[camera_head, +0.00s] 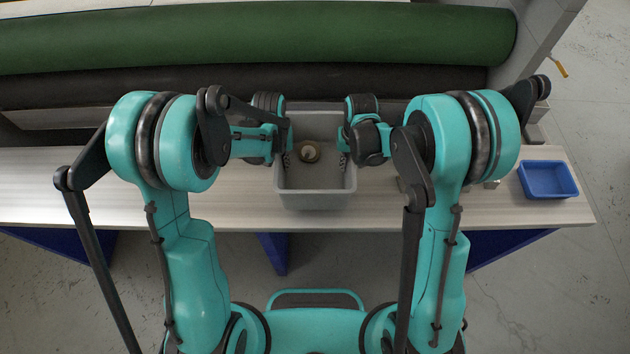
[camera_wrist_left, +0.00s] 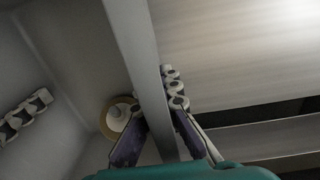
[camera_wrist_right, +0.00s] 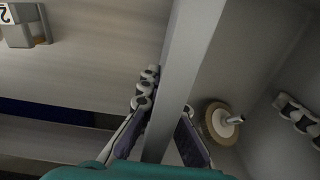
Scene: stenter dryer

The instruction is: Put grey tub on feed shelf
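The grey tub (camera_head: 316,199) is at the middle of the head view, over the pale wooden surface (camera_head: 240,205); I cannot tell whether it rests there or is slightly raised. A round tan-rimmed part with a light stem (camera_head: 309,152) lies inside it; it also shows in the right wrist view (camera_wrist_right: 220,123). My left gripper (camera_head: 286,150) has its fingers on both sides of the tub's left wall, closed on it. My right gripper (camera_head: 346,150) does the same at the right wall. Which surface is the feed shelf is not clear.
A green roll (camera_head: 260,37) and a dark roll (camera_head: 200,85) lie across the back. A blue tray (camera_head: 548,180) stands at the right end of the wooden surface. A small grey marked object (camera_wrist_right: 25,25) shows in the right wrist view. The surface's front edge is close to the tub.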

